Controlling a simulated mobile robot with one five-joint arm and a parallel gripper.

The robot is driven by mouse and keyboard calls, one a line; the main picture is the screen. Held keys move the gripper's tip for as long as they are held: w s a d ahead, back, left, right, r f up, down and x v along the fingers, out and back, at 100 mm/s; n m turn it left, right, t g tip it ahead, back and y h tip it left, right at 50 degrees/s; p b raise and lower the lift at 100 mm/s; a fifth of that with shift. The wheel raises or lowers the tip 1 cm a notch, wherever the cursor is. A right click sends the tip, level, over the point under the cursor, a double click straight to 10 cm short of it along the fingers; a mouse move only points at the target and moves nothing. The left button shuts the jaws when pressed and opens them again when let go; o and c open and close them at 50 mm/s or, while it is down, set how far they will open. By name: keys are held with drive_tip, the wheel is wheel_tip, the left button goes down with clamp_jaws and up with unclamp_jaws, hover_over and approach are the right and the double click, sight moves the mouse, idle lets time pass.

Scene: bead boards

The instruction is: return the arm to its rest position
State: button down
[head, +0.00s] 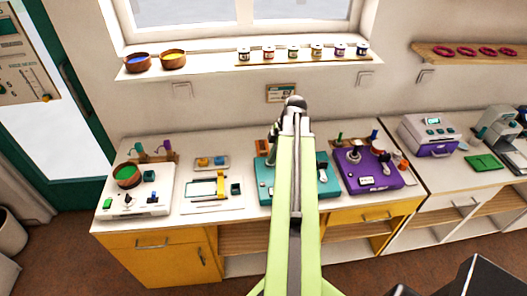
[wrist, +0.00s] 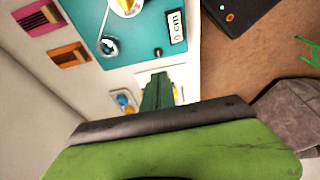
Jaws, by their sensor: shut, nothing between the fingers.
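My light green arm reaches forward from the bottom of the head view, over the teal board (head: 263,190). My gripper (head: 295,103) is at its far end, above the back of the worktop and in front of the wall. It is shut and empty. In the wrist view the closed dark green fingers (wrist: 157,92) show beyond a dark bar and a green body. The teal board (wrist: 135,37) shows past them, with a label and a round knob. My arm hides the middle of this board in the head view.
A white board (head: 160,205) and a purple board (head: 378,172) stand either side of the teal one on the worktop (head: 225,150). A sill with jars (head: 295,53) and bowls (head: 136,62) is behind. A small wall plate (head: 276,93) is close beside my gripper.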

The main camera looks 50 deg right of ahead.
drive_tip(key=w+a+f+n+g+b, duration=0.15)
drive_tip(key=w+a, duration=0.25)
drive_tip(key=a, duration=0.4)
drive_tip(key=w+a+n, duration=0.2)
drive_tip(key=w+a, duration=0.3)
drive_tip(key=a, duration=0.2)
drive_tip(key=w+a+n, duration=0.2)
drive_tip(key=w+a, duration=0.2)
drive_tip(key=a, duration=0.4)
drive_tip(key=a+f+m+h+b, duration=0.1)
drive_tip(key=a+f+m+h, duration=0.1)
drive_tip(key=a+m, duration=1.3)
drive_tip(key=a+g, duration=0.1)
drive_tip(key=a, duration=0.2)
drive_tip(key=shift+s+a, duration=0.15)
drive_tip(key=shift+m, duration=0.25)
drive_tip(key=shift+f, duration=0.1)
